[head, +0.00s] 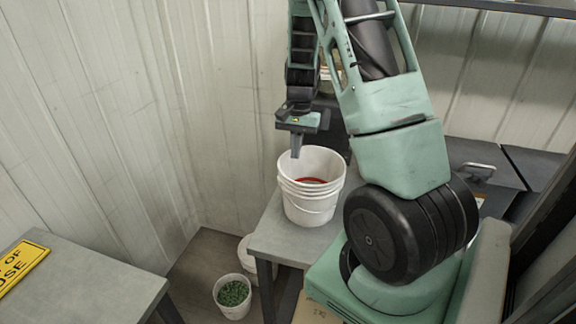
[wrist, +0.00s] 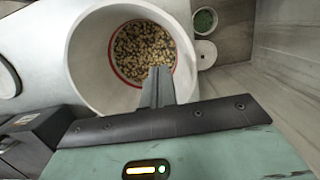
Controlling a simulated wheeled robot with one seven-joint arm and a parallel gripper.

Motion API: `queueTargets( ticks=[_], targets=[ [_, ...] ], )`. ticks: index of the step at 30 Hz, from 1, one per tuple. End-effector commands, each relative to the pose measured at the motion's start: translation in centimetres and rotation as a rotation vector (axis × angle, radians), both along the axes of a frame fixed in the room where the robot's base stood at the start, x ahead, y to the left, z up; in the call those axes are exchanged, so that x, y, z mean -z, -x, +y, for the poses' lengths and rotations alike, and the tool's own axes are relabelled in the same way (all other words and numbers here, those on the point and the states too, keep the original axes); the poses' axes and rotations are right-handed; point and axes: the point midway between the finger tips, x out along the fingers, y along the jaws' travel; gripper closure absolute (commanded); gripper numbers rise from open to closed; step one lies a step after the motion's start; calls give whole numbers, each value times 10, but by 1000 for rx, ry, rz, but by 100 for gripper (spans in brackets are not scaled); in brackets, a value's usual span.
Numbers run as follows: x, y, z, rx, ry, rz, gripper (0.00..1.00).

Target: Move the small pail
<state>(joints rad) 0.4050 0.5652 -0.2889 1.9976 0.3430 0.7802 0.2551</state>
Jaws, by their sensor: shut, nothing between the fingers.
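A small white pail (head: 233,311) filled with something green stands on the floor beside the grey table. It also shows in the wrist view, small, at the top right (wrist: 204,20). A larger white bucket (head: 312,206) stands upright on the table; the wrist view shows beige pieces and a red ring inside this bucket (wrist: 90,62). My gripper (head: 295,153) points down at the bucket's mouth, near its left rim. Its fingers (wrist: 160,86) are shut together and empty. I cannot tell whether the fingertips are below the rim.
A second white container (head: 247,252) stands on the floor behind the green-filled pail, partly hidden by the table (head: 262,240). Another grey table (head: 85,285) with a yellow sign (head: 20,268) is at the lower left. Corrugated walls (head: 100,110) close off the corner. Floor shows between the tables.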

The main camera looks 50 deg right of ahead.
Motion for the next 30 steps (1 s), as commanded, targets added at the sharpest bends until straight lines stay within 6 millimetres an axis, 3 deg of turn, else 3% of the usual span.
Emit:
queueTargets(
  ticks=[3,11,18,30],
  targets=[
    [-4,10,25,-2,-3,2,100],
    [-3,28,69,-1,0,1,100],
    [16,28,68,2,1,0,100],
    [20,30,68,0,0,5,100]
  ],
)
